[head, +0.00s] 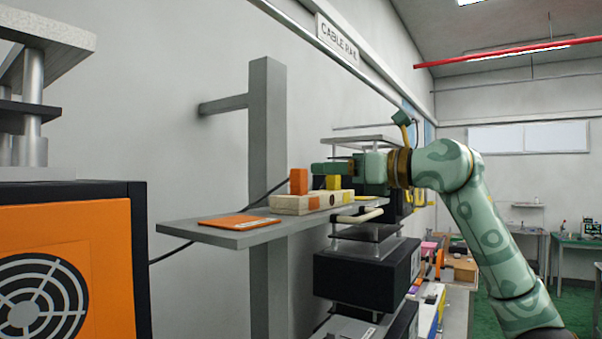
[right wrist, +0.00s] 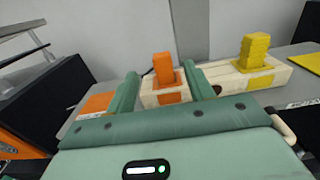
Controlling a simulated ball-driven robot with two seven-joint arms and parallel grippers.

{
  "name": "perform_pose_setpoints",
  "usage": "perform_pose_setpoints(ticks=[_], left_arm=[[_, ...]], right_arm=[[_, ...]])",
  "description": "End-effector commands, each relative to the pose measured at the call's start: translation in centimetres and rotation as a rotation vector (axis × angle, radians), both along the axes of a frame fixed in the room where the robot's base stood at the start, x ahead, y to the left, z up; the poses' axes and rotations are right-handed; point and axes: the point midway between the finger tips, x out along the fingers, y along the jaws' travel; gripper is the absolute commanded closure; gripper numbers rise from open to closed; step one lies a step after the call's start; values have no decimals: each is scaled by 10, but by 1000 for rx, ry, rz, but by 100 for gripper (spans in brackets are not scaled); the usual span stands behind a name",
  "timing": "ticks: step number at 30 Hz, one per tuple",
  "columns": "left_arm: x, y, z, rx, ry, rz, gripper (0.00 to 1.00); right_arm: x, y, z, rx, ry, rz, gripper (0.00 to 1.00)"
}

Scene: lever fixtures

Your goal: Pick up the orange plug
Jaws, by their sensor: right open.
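The orange plug (head: 298,181) stands upright in a pale wooden block (head: 290,204) on a grey shelf. In the right wrist view the orange plug (right wrist: 163,70) shows between my right gripper's two green fingers, with an orange patch at its base on the wooden block (right wrist: 150,98). My right gripper (head: 318,168) reaches in from the right in the head view, its fingertips just right of the plug. It is open (right wrist: 161,72) and holds nothing. Whether the fingers touch the plug is unclear. My left gripper is not in view.
A yellow plug (head: 333,183) stands in the same block, right of the orange one, and shows in the wrist view (right wrist: 255,50). A flat orange plate (head: 239,220) lies on the shelf (head: 185,232). A grey post (head: 266,120) stands behind. Black equipment (head: 365,275) sits below right.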

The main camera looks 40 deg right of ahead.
Motion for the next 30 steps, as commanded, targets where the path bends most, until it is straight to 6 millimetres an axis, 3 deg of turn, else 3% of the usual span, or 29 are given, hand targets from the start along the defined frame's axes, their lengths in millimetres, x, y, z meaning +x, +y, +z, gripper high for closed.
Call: perform_pose_setpoints(ticks=[4, 12, 18, 26, 30], left_arm=[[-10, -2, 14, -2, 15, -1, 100], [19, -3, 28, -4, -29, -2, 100], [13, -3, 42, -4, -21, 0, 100], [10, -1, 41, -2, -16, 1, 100], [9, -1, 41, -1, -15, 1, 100]], right_arm=[[26, 8, 2, 2, 1, 4, 47], [52, 16, -1, 3, 4, 5, 47], [81, 23, -2, 2, 2, 4, 47], [85, 24, -5, 1, 1, 2, 47], [85, 24, -5, 1, 1, 2, 81]])
